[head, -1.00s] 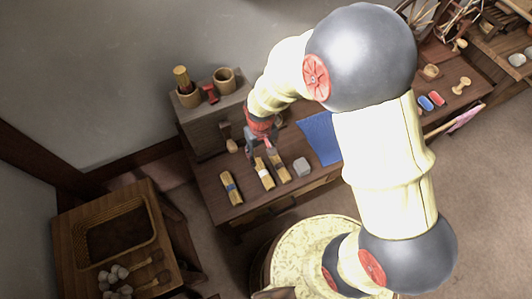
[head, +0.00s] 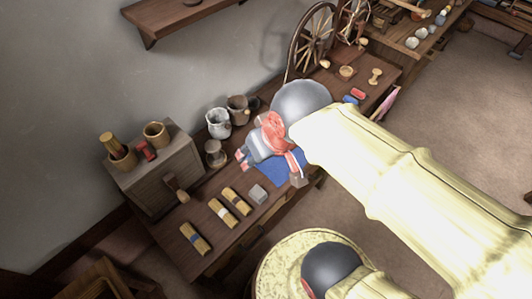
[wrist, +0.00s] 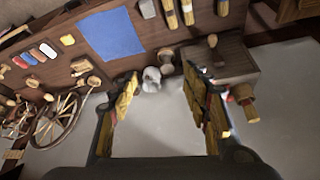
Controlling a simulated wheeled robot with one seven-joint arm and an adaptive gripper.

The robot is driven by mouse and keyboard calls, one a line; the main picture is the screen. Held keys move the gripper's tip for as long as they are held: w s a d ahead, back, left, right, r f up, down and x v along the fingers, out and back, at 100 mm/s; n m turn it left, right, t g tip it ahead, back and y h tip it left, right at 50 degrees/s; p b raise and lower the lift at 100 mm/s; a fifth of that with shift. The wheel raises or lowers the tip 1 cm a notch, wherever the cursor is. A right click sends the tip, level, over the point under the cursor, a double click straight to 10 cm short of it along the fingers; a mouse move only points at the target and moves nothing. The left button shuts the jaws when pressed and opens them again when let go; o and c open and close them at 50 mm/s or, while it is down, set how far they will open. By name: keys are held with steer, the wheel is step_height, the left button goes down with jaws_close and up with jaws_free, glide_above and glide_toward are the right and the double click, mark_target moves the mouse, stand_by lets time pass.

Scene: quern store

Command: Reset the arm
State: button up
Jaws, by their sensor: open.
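My gripper (head: 270,168) is open and empty in the head view, held over the workbench beside the blue cloth (head: 282,172). My arm reaches in from the lower right and partly covers the bench. In the wrist view my gripper (wrist: 162,80) shows two spread fingers with nothing between them but a white jug (wrist: 152,78) and bare wall beyond. The blue cloth (wrist: 110,34) lies flat at the top of that view.
Several bundles (head: 222,212) and a grey block (head: 258,193) lie on the bench front. A wooden cabinet (head: 155,170) with cups on top stands left. The white jug (head: 218,122) stands behind, left of a spinning wheel (head: 310,42).

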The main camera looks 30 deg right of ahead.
steer(key=shift+s+d+r, duration=0.15)
steer(key=shift+s+r, duration=0.15)
steer(key=shift+s, duration=0.2)
steer(key=shift+s+d+r, duration=0.15)
steer(key=shift+s+r, duration=0.1)
steer(key=shift+s, duration=0.2)
steer(key=shift+c, duration=1.2)
